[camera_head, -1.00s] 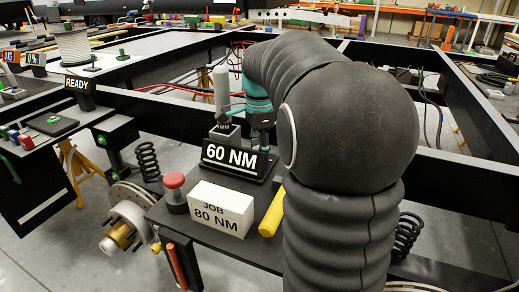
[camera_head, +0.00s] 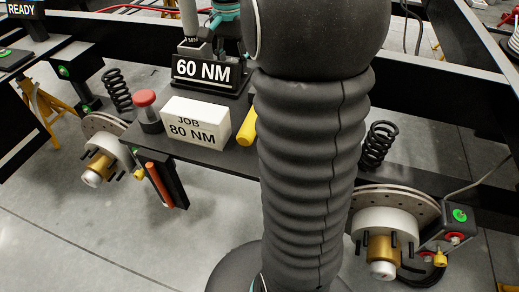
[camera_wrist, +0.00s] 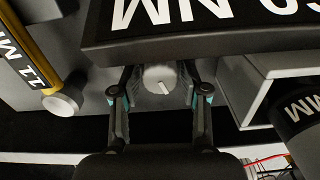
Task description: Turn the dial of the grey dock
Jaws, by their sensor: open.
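The grey dock bears a black 60 NM sign (camera_head: 205,74); in the wrist view the sign shows upside down along the top (camera_wrist: 200,40). Just below the sign there, a pale round dial (camera_wrist: 160,78) with a short white mark faces the camera. My gripper (camera_wrist: 157,84) is open, with one finger on each side of the dial. I cannot tell whether the fingers touch it. In the head view the teal part of my gripper (camera_head: 227,14) is behind the sign, cut by the top edge, and the dial is hidden.
A white JOB 80 NM block (camera_head: 195,123), a red-capped jar (camera_head: 146,108) and a yellow tool (camera_head: 247,128) are near the sign. In the wrist view a yellow tool (camera_wrist: 38,62) lies left of the dial, and a pale grey box (camera_wrist: 238,85) stands close on the right.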

